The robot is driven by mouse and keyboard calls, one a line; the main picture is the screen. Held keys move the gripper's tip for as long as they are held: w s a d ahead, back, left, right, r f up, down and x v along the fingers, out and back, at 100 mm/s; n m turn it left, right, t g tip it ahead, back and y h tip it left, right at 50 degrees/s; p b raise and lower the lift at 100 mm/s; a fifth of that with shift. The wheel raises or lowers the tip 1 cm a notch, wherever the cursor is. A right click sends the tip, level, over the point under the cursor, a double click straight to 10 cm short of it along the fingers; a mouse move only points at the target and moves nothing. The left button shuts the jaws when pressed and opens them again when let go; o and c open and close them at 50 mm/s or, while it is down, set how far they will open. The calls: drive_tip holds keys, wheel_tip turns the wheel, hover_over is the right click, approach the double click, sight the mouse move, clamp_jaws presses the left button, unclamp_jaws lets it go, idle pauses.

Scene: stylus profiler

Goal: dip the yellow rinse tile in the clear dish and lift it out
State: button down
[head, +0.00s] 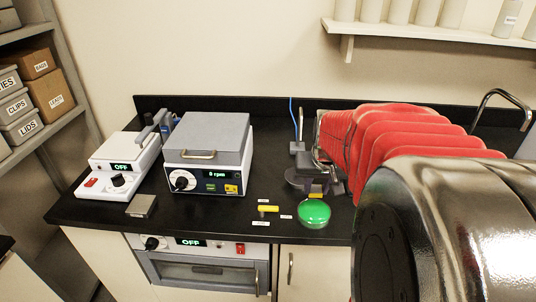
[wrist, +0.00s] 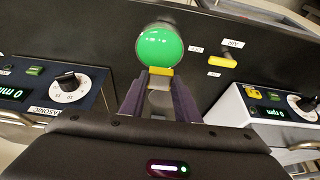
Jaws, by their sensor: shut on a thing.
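My gripper (wrist: 159,84) is shut on a yellow-edged tile (wrist: 160,71), with grey showing between the fingers behind the yellow. In the head view my gripper (head: 319,187) is low over the bench, and the tile's yellow edge (head: 315,195) shows at its tips. A round dish (wrist: 160,46) with a bright green face lies just past the tile. In the head view the dish (head: 313,213) sits on the bench just in front of the gripper. I cannot tell whether the tile touches the dish or its contents, or whether the dish walls are clear.
A second yellow piece (head: 268,208) stands left of the dish among small white labels. A white instrument reading 0 rpm (head: 208,154) and another reading OFF (head: 118,165) stand further left. A small grey block (head: 141,206) lies near the front edge. Bare bench lies between.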

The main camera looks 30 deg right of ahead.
drive_tip(key=shift+s+d, duration=0.15)
drive_tip(key=shift+d, duration=0.05)
drive_tip(key=shift+f, duration=0.25)
drive_tip(key=shift+f, duration=4.4)
drive_tip(key=shift+r, duration=0.15)
drive_tip(key=shift+r, duration=3.65)
drive_tip(key=shift+s, duration=0.1)
